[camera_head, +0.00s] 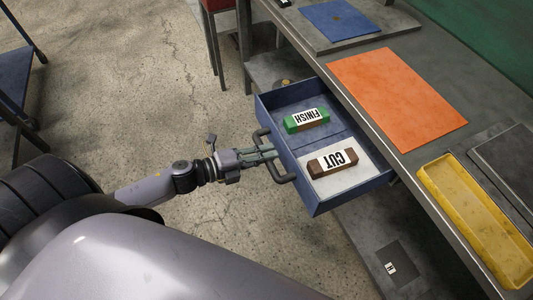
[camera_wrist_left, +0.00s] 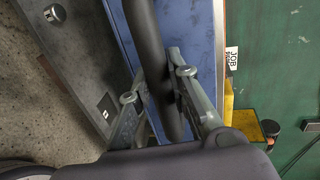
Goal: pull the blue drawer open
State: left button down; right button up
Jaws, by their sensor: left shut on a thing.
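The blue drawer (camera_head: 345,190) stands pulled out from under the workbench, its inside in view. A green bar marked FINISH (camera_head: 307,120) and a brown bar marked CUT (camera_head: 332,162) lie in it, the brown one on a pale patch. My left gripper (camera_head: 272,155) is shut on the dark drawer handle (camera_head: 284,178) at the drawer's front. In the left wrist view the handle (camera_wrist_left: 150,45) runs between the fingers, with the blue drawer front (camera_wrist_left: 199,40) behind. My right gripper is not in view.
On the workbench lie an orange mat (camera_head: 396,98), a blue mat (camera_head: 340,19) and a yellow tray (camera_head: 475,220). A grey lower shelf (camera_head: 375,235) is below the drawer. A red stool (camera_head: 219,5) stands at the back. The concrete floor left of the drawer is clear.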

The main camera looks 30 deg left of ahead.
pick_arm(q)
jog(key=c, duration=1.5)
grip_release()
jog(key=v, duration=1.2)
jog(key=shift+f, duration=0.1)
